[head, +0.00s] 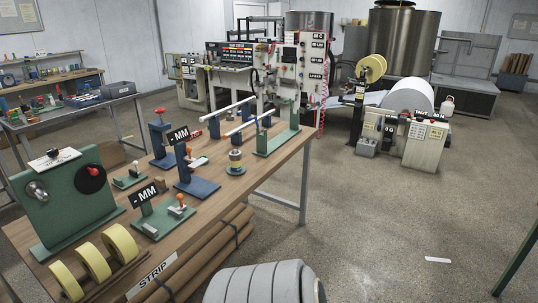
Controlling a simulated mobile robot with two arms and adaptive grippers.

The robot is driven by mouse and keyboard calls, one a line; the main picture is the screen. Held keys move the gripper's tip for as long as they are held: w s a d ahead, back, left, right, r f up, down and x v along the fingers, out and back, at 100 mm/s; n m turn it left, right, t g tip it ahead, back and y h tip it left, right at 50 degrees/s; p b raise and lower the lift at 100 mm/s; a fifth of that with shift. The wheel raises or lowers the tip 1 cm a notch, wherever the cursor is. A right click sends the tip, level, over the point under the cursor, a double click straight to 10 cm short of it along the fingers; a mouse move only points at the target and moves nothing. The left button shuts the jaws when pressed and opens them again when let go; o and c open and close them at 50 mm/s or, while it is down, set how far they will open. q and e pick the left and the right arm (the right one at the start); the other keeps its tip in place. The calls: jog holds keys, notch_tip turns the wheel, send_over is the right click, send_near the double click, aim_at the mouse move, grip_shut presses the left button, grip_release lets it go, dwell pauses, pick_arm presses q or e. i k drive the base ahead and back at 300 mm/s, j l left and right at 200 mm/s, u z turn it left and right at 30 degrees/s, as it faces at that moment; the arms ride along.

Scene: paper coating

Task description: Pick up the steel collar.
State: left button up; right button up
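I cannot clearly make out a steel collar in the head view. A small banded cylinder (236,162) stands on a round green base on the wooden workbench (275,172); its yellow and dark bands show, but I cannot tell whether a collar is part of it. A small pale piece (198,162) lies by the blue stand with an MM sign (195,184), too small to identify. Neither of my grippers is in view.
A green panel with knobs (68,200) and yellow rolls (95,262) fill the bench's left end. Pale rods (232,110) rest on stands toward the back. Cardboard tubes (205,262) lie below. The floor right of the bench (390,220) is mostly clear.

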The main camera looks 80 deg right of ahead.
aim_at(234, 157)
jog(key=z, duration=2.5)
jog(key=i+l+z, duration=0.25)
jog(key=i, duration=0.35)
jog(key=i+l+z, duration=0.2)
jog(key=i, duration=0.4)
jog(key=j, duration=0.1)
